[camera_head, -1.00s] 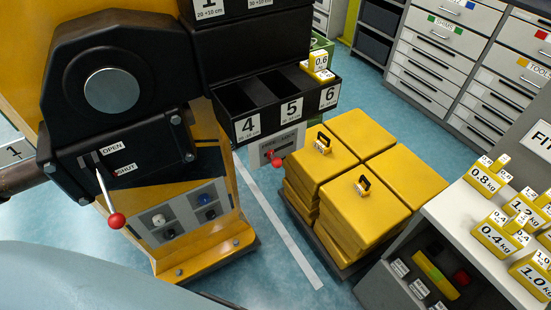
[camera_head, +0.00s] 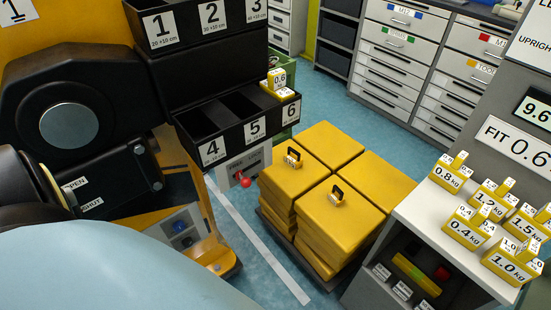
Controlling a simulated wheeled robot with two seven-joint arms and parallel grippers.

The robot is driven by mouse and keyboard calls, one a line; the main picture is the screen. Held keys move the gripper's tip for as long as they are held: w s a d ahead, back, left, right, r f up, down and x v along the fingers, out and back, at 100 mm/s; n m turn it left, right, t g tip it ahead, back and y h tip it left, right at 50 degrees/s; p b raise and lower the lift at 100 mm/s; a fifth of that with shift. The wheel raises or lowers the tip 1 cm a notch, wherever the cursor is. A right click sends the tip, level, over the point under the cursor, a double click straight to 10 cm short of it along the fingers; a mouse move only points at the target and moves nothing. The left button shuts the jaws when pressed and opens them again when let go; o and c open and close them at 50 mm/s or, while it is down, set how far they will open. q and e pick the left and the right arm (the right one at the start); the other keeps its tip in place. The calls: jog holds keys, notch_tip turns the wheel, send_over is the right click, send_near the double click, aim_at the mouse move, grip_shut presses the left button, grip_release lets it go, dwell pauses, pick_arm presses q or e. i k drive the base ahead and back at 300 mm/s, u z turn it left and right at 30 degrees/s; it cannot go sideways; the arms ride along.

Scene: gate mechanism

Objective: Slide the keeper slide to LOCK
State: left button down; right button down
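The keeper slide shows as a red knob (camera_head: 246,182) on a short stem. It hangs at the lower left of a small grey plate (camera_head: 254,160) with a dark slot, under the front of bins 4 and 5. The lettering on the plate is too small to read, so I cannot tell which marked position the knob stands at. Part of my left arm covers the lower left of the view, but its gripper is out of frame. My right gripper does not show either.
A black bin row (camera_head: 212,150) numbered 4 to 6 sits above the plate, with a yellow 0.6 weight (camera_head: 279,88) at bin 6. Stacked yellow blocks (camera_head: 330,150) stand right of the knob. A white-topped bench (camera_head: 420,215) holds several yellow weights. Blue floor lies between.

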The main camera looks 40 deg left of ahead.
aim_at(246, 181)
jog(key=z, duration=0.2)
jog(key=k, duration=0.2)
jog(key=u, duration=1)
